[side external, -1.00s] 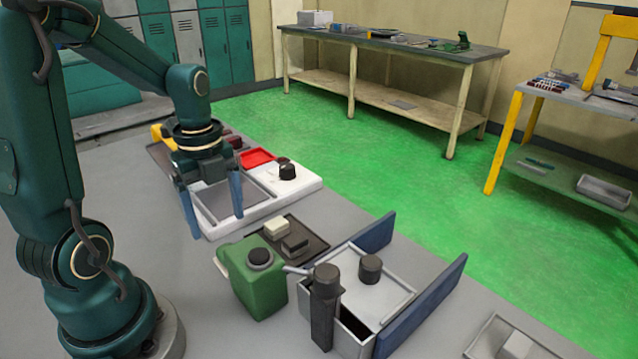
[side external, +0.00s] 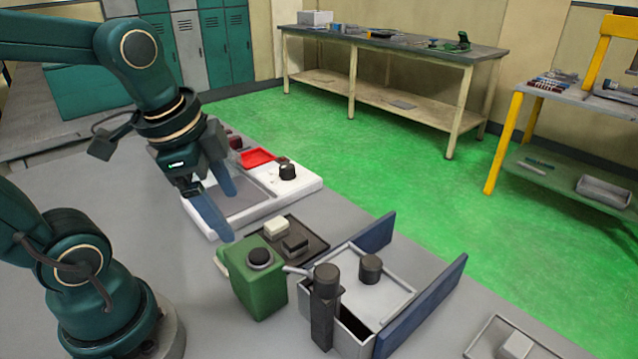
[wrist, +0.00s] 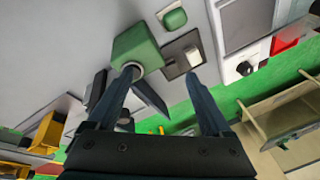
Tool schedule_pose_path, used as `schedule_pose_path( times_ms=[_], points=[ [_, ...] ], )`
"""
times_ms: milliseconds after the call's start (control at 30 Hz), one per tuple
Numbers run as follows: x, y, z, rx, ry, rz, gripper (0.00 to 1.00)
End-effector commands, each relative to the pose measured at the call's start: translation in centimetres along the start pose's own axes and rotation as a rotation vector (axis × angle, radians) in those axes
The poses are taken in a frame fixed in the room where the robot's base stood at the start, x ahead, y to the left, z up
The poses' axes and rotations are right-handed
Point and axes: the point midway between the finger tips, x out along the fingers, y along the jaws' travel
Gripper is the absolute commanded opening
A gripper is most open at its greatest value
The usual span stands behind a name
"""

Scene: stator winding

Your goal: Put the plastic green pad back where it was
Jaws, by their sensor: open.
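A small rounded green pad (wrist: 174,20) lies on the grey table at the top of the wrist view, beside the green canister (wrist: 137,50). In the side view the canister (side external: 258,285) stands in front of that spot, and I cannot clearly make out the pad. My gripper (side external: 231,213) is open and empty, with its blue fingers above the table near the white tray's front edge. In the wrist view my gripper (wrist: 159,76) has its fingers spread, with nothing between them.
A dark tray (side external: 315,238) with small blocks is behind the canister. A white tray (side external: 310,184) with a black knob lies farther back. A metal box (side external: 400,305) with blue side plates and a dark upright cylinder (side external: 325,300) are to the right.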

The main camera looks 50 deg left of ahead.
Motion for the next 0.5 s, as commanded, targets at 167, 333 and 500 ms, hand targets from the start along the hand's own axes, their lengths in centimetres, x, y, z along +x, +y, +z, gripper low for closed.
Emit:
schedule_pose_path(
  times_ms=[167, 333, 500],
  points=[
    [-0.9, 2.5, -0.6, -0.334, 0.119, -0.022, 0.84],
    [-1.2, 3.7, -0.7, -0.539, 0.187, -0.004, 0.84],
    [-1.3, 4.1, -0.7, -0.608, 0.205, 0.006, 0.84]
  ],
)
